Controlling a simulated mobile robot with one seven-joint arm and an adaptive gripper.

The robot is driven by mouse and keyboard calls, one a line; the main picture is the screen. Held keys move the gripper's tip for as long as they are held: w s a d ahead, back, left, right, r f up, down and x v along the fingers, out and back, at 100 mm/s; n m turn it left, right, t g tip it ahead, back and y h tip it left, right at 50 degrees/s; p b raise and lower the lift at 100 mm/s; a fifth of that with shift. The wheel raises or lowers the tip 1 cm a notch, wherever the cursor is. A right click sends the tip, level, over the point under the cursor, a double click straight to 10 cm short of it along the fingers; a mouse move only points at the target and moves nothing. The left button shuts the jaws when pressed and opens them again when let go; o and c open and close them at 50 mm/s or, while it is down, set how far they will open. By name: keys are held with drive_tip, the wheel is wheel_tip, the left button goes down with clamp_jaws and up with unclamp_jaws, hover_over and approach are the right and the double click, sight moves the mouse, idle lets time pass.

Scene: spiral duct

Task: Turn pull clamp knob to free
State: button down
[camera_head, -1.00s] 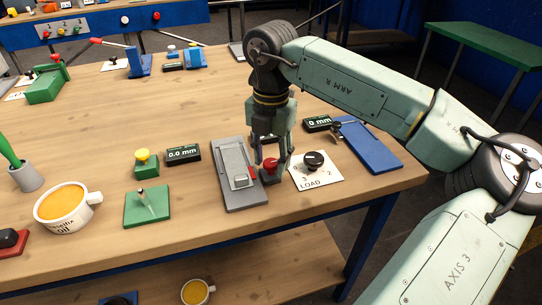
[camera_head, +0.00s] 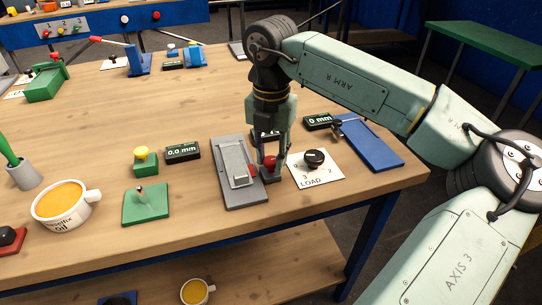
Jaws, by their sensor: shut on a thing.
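A red round knob (camera_head: 270,161) sits on a small dark base at the right side of a grey clamp plate (camera_head: 233,187) near the table's front edge. My gripper (camera_head: 270,172) points down from above with its fingers around the red knob, shut on it. The fingers and wrist hide parts of the knob and its base. A small red piece (camera_head: 253,170) shows at the plate's right edge, just left of the fingers. I cannot read the knob's setting.
A white LOAD card with a black dial (camera_head: 314,158) lies close to the right of my gripper. A blue plate (camera_head: 372,146) stands farther right. A green block with a yellow button (camera_head: 146,163) and a cup (camera_head: 62,204) stand left. The table middle is clear.

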sight(271, 160)
drive_tip(key=n+b, duration=0.1)
drive_tip(key=n, duration=0.2)
drive_tip(key=shift+f+b, duration=0.1)
drive_tip(key=shift+b, duration=0.25)
drive_tip(key=n+b, duration=0.1)
drive_tip(key=n, duration=0.8)
drive_tip(key=shift+b, duration=0.4)
drive_tip(key=n, duration=0.4)
drive_tip(key=shift+n, duration=0.3)
drive_tip(key=c, duration=1.2)
unclamp_jaws()
drive_tip(key=shift+r, duration=0.2)
wheel_tip(271, 160, up, 12)
drive_tip(key=shift+f, duration=0.1)
